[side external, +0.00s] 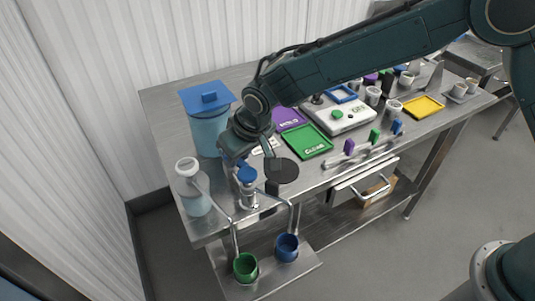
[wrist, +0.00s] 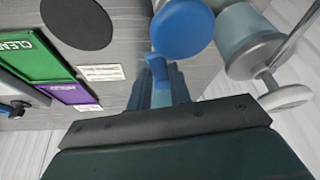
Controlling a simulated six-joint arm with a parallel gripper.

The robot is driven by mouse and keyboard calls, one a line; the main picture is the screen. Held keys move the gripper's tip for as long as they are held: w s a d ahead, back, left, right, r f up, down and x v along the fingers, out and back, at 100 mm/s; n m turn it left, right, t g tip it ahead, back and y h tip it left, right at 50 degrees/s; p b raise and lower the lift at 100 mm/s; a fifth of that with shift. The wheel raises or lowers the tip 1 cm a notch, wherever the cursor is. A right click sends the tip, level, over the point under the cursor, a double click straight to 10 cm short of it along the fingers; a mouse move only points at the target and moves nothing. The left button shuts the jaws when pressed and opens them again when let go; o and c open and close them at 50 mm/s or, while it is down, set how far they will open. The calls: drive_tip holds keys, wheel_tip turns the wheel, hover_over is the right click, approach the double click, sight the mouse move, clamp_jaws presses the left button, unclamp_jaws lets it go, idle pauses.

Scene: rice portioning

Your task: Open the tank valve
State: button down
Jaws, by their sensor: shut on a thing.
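The tank (side external: 208,132) is a pale blue cylinder with a blue lid (side external: 207,96), at the back left of the steel table. My gripper (wrist: 160,88) is low in front of it in the side view (side external: 236,157). Its fingers are shut on a small blue piece (wrist: 158,67), which looks like the tank valve's handle. The fingers hide most of it, so its angle cannot be told. A round blue knob (wrist: 182,27) stands just beyond the fingertips in the wrist view. In the side view this blue knob (side external: 246,174) tops a steel dispenser (side external: 249,198).
A white-topped dispenser (side external: 197,199) stands at the left table edge, close to my gripper. Green (side external: 245,267) and blue (side external: 287,248) cups sit below on the lower shelf. A dark disc (side external: 282,171), green tray (side external: 306,142) and purple tray (side external: 288,118) lie to the right.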

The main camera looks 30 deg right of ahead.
drive_tip(key=shift+a+m+h, duration=0.3)
drive_tip(key=shift+m, duration=0.45)
drive_tip(key=shift+a+m+h, duration=0.3)
drive_tip(key=shift+m, duration=0.45)
drive_tip(key=c, duration=1.3)
unclamp_jaws()
drive_tip(key=shift+s+r, duration=0.1)
drive_tip(key=shift+r, duration=0.05)
drive_tip(key=v, duration=1.3)
drive_tip(key=shift+s+r, duration=0.15)
drive_tip(key=shift+r, duration=0.05)
